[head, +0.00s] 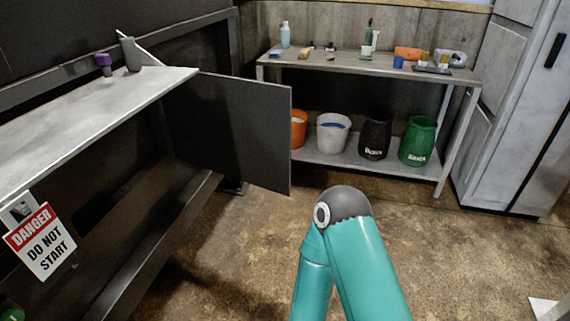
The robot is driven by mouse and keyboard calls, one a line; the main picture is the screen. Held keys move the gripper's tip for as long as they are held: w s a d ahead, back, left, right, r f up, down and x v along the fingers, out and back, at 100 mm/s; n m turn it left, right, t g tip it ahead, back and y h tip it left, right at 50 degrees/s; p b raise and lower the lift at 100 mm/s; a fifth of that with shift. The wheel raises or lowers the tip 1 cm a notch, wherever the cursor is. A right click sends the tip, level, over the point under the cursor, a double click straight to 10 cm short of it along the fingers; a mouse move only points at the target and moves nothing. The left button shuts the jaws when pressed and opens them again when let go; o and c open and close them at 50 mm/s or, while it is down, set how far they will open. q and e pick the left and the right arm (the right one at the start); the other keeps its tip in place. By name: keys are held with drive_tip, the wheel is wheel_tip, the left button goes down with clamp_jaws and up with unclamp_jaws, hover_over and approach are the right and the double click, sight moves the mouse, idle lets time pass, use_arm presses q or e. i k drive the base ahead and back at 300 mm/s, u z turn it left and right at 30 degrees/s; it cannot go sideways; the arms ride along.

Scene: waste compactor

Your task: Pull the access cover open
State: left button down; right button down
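The access cover (240,130) looks like the flat dark grey panel at left centre, below the end of the pale ledge. It stands out at an angle from the compactor's dark frame (160,240), with its free edge toward the right. A dark open space shows to its left. No gripper touches the part of the cover that shows. A bent teal link of my arm (350,255) rises from the bottom centre, in front of the cover and to its right. Neither gripper is in view.
A pale ledge (60,130) carries a small purple-topped item (104,64). A danger tag (42,241) hangs below it. A workbench (375,66) with bottles and several buckets below stands behind. A grey cabinet (515,110) is at right. The floor at right is mostly clear.

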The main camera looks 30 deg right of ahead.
sight(236, 127)
drive_tip(key=u, duration=1.45)
drive_tip(key=i, duration=0.1)
drive_tip(key=z, duration=3.5)
drive_tip(key=k, duration=1)
drive_tip(key=u, duration=1.2)
drive_tip(key=i, duration=1.65)
drive_tip(key=z, duration=0.2)
